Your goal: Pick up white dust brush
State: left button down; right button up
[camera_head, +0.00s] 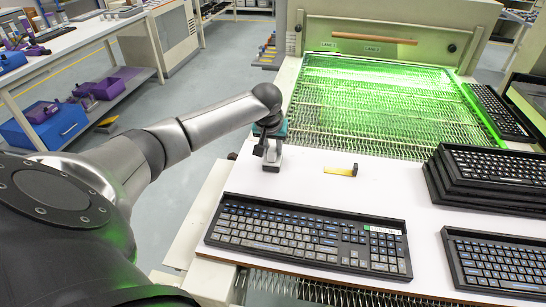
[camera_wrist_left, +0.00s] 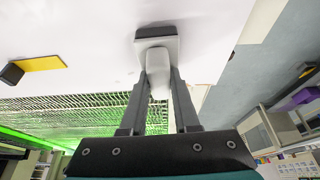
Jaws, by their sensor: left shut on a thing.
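The white dust brush (camera_head: 272,158) is upright at the left edge of the white work surface, left of the yellow-and-black piece. In the left wrist view the brush (camera_wrist_left: 157,52) shows a pale handle, a wider block and a dark strip at its far end. My left gripper (camera_head: 267,142) is above the surface with its fingers on both sides of the handle. In the left wrist view the gripper (camera_wrist_left: 159,78) is shut on that handle. I cannot tell whether the brush touches the surface. My right gripper is not in view.
A black keyboard (camera_head: 310,235) lies in front of the brush. A yellow piece (camera_head: 338,171) with a black end lies to its right. Stacked keyboards (camera_head: 490,175) stand at the right, and a green-lit conveyor mesh (camera_head: 375,105) runs behind. The white surface between is clear.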

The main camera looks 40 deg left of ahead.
aim_at(273, 146)
pick_arm(q)
jog(key=shift+r, duration=0.1)
notch_tip(273, 146, up, 20)
jog(key=p, duration=0.4)
jog(key=shift+p, duration=0.35)
jog(key=c, duration=1.2)
grip_release()
grip_shut()
